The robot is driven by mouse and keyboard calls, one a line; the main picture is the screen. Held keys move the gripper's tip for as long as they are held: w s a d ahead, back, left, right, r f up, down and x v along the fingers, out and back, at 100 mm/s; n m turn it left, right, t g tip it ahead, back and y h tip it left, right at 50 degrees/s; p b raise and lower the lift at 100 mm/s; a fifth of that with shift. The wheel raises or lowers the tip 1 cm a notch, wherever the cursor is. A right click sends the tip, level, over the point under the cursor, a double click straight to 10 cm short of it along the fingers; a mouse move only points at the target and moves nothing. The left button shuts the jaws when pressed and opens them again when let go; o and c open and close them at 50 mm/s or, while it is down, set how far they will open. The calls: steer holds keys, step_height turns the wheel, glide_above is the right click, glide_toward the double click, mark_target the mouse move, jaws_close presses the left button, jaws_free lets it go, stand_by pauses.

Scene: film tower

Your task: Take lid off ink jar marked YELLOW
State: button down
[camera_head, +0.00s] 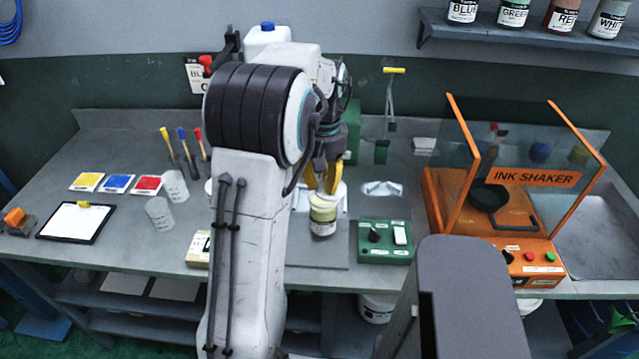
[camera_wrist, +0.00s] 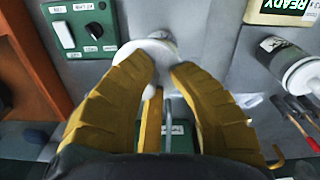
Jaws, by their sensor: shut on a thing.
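The ink jar (camera_head: 323,220), pale yellow with a label too small to read, stands upright on the bench right of my arm. My gripper (camera_head: 328,187) points down at its top. In the wrist view my yellow fingers (camera_wrist: 164,68) are closed on a round white lid (camera_wrist: 148,47), which hides most of the jar below it. I cannot tell whether the lid is seated on the jar or slightly apart.
A green switch box (camera_head: 385,241) stands close to the jar's right. The orange ink shaker (camera_head: 500,250) with clear panels is farther right. Clear cups (camera_head: 160,213), colour cards (camera_head: 117,183) and a clipboard (camera_head: 76,222) lie left. Several ink jars stand on the upper shelf (camera_head: 480,30).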

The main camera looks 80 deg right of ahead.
steer(key=s+a+r+b, duration=0.1)
steer(key=s+a+r, duration=0.1)
steer(key=a+r, duration=0.2)
steer(key=a, duration=0.2)
steer(key=shift+s+a, duration=0.2)
steer(key=shift+a, duration=0.1)
steer(key=shift+r, duration=0.1)
steer(key=shift+c, duration=2)
jaws_free()
